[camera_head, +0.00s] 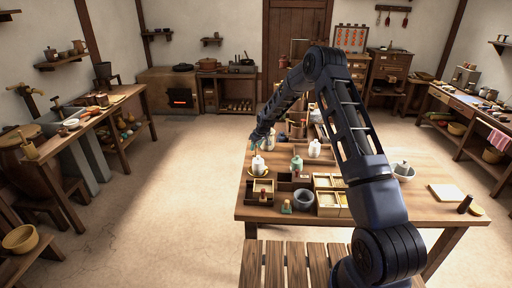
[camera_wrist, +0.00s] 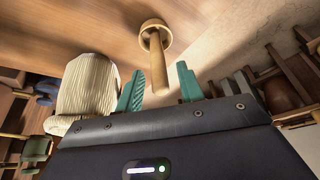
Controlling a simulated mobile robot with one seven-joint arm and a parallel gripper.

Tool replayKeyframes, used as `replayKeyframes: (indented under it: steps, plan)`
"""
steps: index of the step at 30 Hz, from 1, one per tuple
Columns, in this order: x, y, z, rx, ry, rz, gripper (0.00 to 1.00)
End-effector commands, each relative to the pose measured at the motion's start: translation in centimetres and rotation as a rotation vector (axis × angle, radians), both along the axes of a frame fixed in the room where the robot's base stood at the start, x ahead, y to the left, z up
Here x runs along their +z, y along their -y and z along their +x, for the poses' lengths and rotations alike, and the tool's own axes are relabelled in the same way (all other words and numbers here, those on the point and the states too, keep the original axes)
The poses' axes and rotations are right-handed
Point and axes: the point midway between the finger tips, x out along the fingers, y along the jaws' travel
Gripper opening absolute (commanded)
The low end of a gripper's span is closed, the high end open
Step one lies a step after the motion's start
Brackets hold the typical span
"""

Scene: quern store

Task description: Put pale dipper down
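The pale dipper (camera_wrist: 158,62) is in the wrist view, a light wooden rod with a wider round end towards the tabletop. Its rod end points towards my gripper (camera_wrist: 162,85). The teal fingers are spread, one on each side of the rod, with a visible gap on both sides. The round end appears to rest on the wooden table (camera_wrist: 115,35). In the head view my gripper (camera_head: 257,138) is low at the table's far left edge, and the dipper is too small there to make out.
A cream ribbed jar (camera_wrist: 88,88) stands close to the left finger. Several white bottles, wooden boxes (camera_head: 329,204) and a grey bowl (camera_head: 304,198) crowd the table (camera_head: 390,212). The table's edge and the floor lie just left of my gripper in the head view.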

Motion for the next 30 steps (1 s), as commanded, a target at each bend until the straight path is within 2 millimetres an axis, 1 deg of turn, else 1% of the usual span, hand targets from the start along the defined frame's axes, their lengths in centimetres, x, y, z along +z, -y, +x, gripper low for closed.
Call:
replayKeyframes:
  steps: [5, 15, 21, 25, 30]
  plan:
    - [1.8, 0.5, -0.4, 0.000, 0.002, 0.001, 0.38]
    - [7.4, 2.1, -2.0, -0.001, 0.003, 0.001, 0.38]
    - [9.9, 2.9, -2.8, 0.000, 0.002, 0.001, 0.38]
    - [10.8, 3.1, -3.1, 0.000, 0.001, 0.001, 0.38]
    - [11.2, 3.2, -3.3, 0.000, 0.000, 0.000, 0.38]
